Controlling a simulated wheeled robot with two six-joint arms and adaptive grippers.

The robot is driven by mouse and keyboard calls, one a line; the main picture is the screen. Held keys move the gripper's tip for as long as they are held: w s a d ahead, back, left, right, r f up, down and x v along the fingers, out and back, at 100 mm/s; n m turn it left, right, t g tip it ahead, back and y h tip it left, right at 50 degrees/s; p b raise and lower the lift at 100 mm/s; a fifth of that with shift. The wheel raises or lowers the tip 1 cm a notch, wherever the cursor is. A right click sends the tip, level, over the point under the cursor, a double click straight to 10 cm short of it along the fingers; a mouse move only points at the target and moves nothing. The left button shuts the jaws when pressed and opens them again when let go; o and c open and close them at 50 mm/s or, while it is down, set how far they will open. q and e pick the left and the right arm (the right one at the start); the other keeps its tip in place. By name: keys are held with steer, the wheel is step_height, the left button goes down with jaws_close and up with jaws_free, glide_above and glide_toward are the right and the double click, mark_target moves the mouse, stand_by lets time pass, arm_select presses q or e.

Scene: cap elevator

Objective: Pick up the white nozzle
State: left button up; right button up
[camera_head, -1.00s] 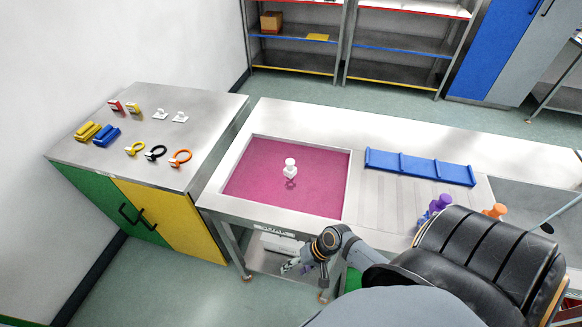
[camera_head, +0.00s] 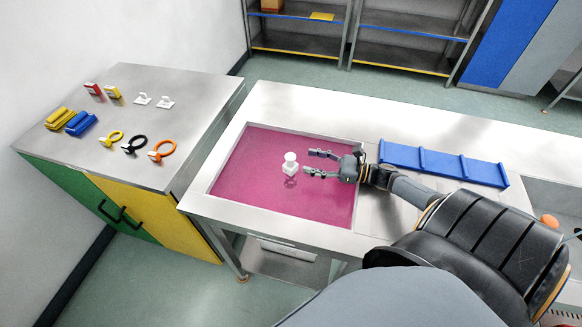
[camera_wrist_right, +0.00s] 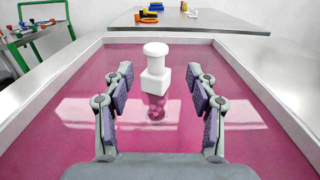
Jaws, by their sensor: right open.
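The white nozzle (camera_head: 290,165) stands upright on the magenta panel (camera_head: 245,185) set into the metal table. It has a round top on a square block. My right gripper (camera_head: 314,164) is open and empty, just to the right of the nozzle, with its fingers pointing left at it. In the right wrist view the nozzle (camera_wrist_right: 156,68) stands ahead, centred between the two open fingers (camera_wrist_right: 158,85), a little beyond their tips. It does not touch them. My left gripper is not in view.
A raised pale rim (camera_head: 300,230) frames the magenta panel. A blue divided tray (camera_head: 440,163) lies to the right. A side cabinet (camera_head: 60,150) on the left holds coloured rings (camera_head: 162,150), blocks and white hooks. The panel around the nozzle is clear.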

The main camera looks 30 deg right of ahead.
mark_target(290, 156)
steer(key=x, duration=0.7)
steer(key=shift+a+r, duration=0.2)
steer(key=shift+a, duration=0.3)
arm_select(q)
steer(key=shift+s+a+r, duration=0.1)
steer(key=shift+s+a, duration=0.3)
arm_select(e)
steer(key=shift+d, duration=0.1)
steer(key=shift+c, duration=0.3)
steer(key=shift+c, duration=1.2)
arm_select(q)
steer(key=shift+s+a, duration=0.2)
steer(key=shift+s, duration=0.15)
arm_select(e)
jaws_close()
